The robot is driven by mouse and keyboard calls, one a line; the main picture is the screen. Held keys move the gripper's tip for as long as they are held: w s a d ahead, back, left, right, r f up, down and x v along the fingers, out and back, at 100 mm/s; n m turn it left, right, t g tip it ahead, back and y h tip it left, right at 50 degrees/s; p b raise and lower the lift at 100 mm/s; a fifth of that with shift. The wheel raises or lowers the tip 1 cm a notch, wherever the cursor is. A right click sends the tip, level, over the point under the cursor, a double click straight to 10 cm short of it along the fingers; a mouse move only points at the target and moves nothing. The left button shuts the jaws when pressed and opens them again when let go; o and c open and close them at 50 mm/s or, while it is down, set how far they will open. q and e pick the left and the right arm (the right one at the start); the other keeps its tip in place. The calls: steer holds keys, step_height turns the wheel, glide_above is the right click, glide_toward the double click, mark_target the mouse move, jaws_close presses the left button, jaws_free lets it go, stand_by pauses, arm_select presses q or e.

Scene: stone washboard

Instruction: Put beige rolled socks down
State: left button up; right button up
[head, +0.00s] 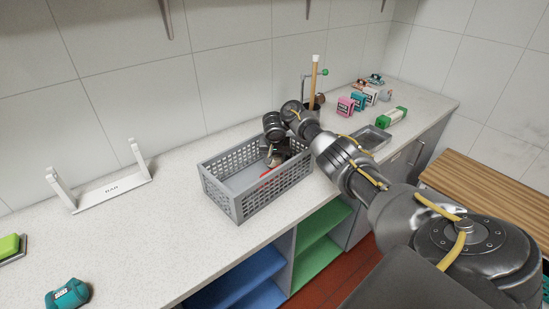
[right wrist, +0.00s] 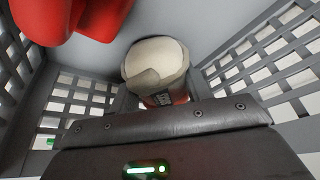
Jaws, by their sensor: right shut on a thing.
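The beige rolled socks (right wrist: 156,62) show in the right wrist view, just beyond the gripper's dark edge. My right gripper (head: 274,156) reaches down into the grey perforated basket (head: 239,205) on the counter. In the right wrist view the gripper (right wrist: 160,98) is shut on the socks, with the basket's slotted walls on both sides. The fingertips are mostly hidden there. In the head view the socks are too small and covered to make out clearly. My left gripper is not in view.
A red thing (right wrist: 75,20) lies in the basket beside the socks. A white rack (head: 112,187) stands left of the basket, with clear counter between. A teal bundle (head: 68,295) lies at the front left. A sink (head: 374,137) and several small packages are at the right.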

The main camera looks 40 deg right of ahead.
mark_target(274, 157)
steer(key=shift+f, duration=0.1)
steer(key=o, duration=1)
steer(key=shift+f, duration=0.1)
steer(key=shift+c, duration=0.2)
steer(key=shift+r, duration=0.2)
steer(key=p+v, duration=0.2)
steer(key=v, duration=0.4)
steer(key=shift+w+a+r, duration=0.1)
steer(key=shift+r, duration=0.2)
steer(key=p+v, duration=0.5)
steer(key=p, duration=0.3)
steer(key=shift+s+a+r, duration=0.1)
steer(key=shift+s+a, duration=0.05)
steer(key=shift+s, duration=0.05)
